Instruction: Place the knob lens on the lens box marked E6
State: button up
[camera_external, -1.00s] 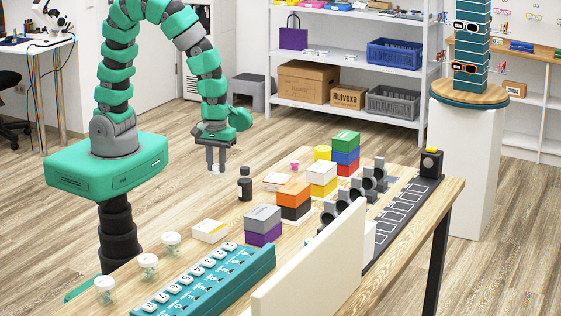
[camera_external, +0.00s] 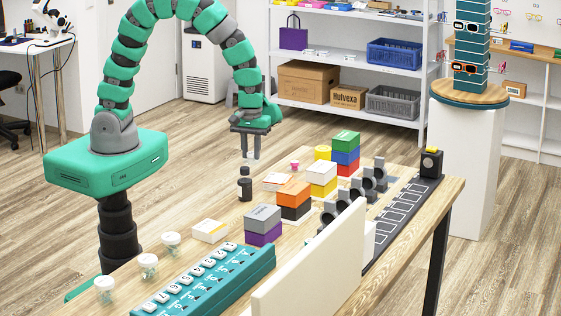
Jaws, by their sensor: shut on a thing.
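My gripper (camera_external: 250,157) hangs fingers-down above the far left edge of the table, shut on a small pale thing at its fingertips. I take it for the knob lens (camera_external: 253,161); it is too small to make out its shape. Coloured boxes stand in stacks on the table: grey on purple (camera_external: 262,224), orange on black (camera_external: 294,198), white on yellow (camera_external: 321,178), and green, blue and red (camera_external: 345,153). Flat white boxes lie near the left (camera_external: 209,231) and farther back (camera_external: 276,181). I cannot read E6 on any box.
A small black bottle (camera_external: 245,187) stands just below my gripper. White-lidded jars (camera_external: 171,243) line the near left edge. A teal rack (camera_external: 208,284), a cream panel (camera_external: 312,262), grey and black holders (camera_external: 366,181) and a dark strip (camera_external: 402,205) take up the right side.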

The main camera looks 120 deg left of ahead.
jog(key=w, duration=0.2)
jog(key=w+a, duration=0.1)
jog(key=w, duration=0.2)
jog(key=w+a, duration=0.1)
jog(key=w, duration=0.1)
jog(key=shift+w+a+f, duration=0.25)
jog(key=shift+w+f, duration=0.15)
jog(key=shift+f, duration=1.85)
jog(key=o, duration=1)
notch_tip(320, 180, up, 12)
jog(key=shift+r, duration=0.15)
